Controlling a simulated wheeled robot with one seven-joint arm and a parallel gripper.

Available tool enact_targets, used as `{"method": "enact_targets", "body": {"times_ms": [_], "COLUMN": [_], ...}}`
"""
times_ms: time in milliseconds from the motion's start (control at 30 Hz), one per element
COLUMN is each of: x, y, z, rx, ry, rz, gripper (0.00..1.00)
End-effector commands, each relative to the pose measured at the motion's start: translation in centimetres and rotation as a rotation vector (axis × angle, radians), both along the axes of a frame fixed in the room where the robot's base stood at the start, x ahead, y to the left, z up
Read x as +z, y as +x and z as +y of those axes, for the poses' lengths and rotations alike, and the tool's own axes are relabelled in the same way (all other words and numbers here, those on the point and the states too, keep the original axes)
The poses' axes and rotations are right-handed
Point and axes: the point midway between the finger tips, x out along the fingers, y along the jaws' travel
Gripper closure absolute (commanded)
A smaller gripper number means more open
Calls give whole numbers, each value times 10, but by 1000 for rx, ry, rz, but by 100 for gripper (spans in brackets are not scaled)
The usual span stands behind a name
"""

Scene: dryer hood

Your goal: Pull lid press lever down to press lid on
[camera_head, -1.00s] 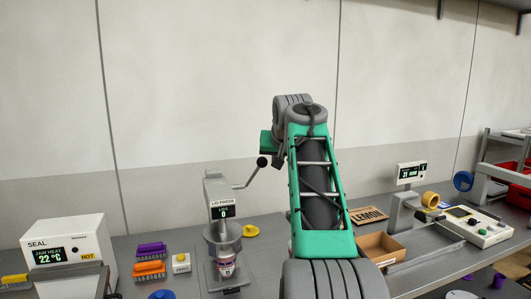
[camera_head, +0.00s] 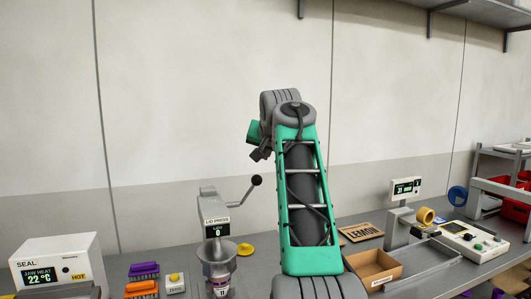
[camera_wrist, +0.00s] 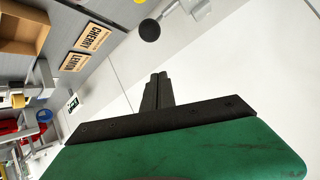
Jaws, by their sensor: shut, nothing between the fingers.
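The lid press (camera_head: 216,225) stands on the bench with its display reading 0. Its lever (camera_head: 244,192) slants up to the right and ends in a black ball knob (camera_head: 256,180). A container (camera_head: 220,283) stands under the press's bell-shaped head (camera_head: 217,257). My gripper (camera_head: 258,154) is just above the knob in the head view, apart from it. In the wrist view my gripper (camera_wrist: 159,76) has its fingers together and empty, pointing away, with the knob (camera_wrist: 149,30) beyond the fingertips and a bit to the left.
The sealer (camera_head: 58,265) is at the far left, with purple and orange brushes (camera_head: 143,279) beside it. A yellow lid (camera_head: 245,249) lies right of the press. A cardboard box (camera_head: 373,269) and a scale (camera_head: 402,215) stand to the right.

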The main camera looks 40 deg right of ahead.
Motion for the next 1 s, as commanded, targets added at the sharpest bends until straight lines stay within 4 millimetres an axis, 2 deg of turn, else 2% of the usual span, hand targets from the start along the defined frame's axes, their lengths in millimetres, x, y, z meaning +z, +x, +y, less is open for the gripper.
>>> {"method": "enact_targets", "body": {"times_ms": [233,300,500,1000], "x": [-30,-41,-51,-55], "y": [41,30,18,14], "z": [-20,-8,5,6], "rx": [0,3,0,-1], "ry": [1,-2,-1,-3], "rz": [3,-3,0,-7], "gripper": [100,100,100,100]}}
